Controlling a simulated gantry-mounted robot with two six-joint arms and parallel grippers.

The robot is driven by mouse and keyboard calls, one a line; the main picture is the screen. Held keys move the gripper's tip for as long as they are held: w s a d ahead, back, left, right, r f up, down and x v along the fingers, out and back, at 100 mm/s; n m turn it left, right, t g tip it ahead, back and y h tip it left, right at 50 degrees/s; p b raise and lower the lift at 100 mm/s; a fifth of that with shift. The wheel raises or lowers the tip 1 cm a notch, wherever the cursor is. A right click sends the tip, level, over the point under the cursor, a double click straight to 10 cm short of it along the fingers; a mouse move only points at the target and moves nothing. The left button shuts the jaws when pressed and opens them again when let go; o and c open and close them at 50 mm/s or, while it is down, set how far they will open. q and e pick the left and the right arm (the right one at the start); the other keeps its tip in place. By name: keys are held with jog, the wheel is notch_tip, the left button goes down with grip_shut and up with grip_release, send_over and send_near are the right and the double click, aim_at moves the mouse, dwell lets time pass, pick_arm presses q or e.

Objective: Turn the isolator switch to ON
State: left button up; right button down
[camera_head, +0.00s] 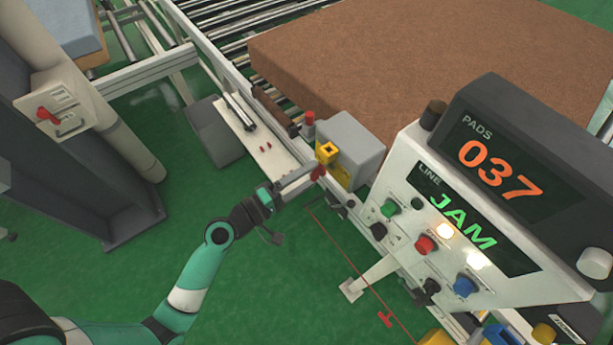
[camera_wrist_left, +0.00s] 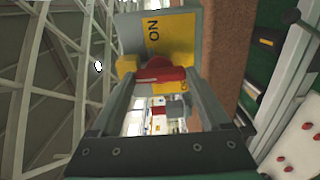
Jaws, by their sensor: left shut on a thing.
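The isolator switch is a grey box (camera_head: 352,145) with a yellow plate, mounted beside the conveyor in the head view. Its red handle (camera_head: 318,172) shows at the box's front, low on the left. In the left wrist view the yellow plate (camera_wrist_left: 170,38) reads "ON" near its top, and the red handle (camera_wrist_left: 160,74) lies across between my fingertips. My left gripper (camera_head: 314,174) is shut on the red handle; its two fingers also show in the left wrist view (camera_wrist_left: 160,82). Other lettering on the plate is mostly hidden behind the handle. My right gripper is not in view.
A control panel (camera_head: 405,195) stands close right, its displays reading "PADS 037" and "LINE JAM", with several coloured buttons. A brown mattress pad (camera_head: 440,60) lies on the roller conveyor behind. Green floor is clear at front left.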

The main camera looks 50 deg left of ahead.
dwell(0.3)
pick_arm(q)
jog(key=o, duration=1.2)
jog(key=s, duration=0.4)
jog(key=s+b, duration=0.1)
jog(key=s, duration=0.2)
jog(key=s+b, duration=0.1)
jog(key=s, duration=0.3)
jog(key=shift+s+a, duration=0.3)
jog(key=shift+s, duration=0.05)
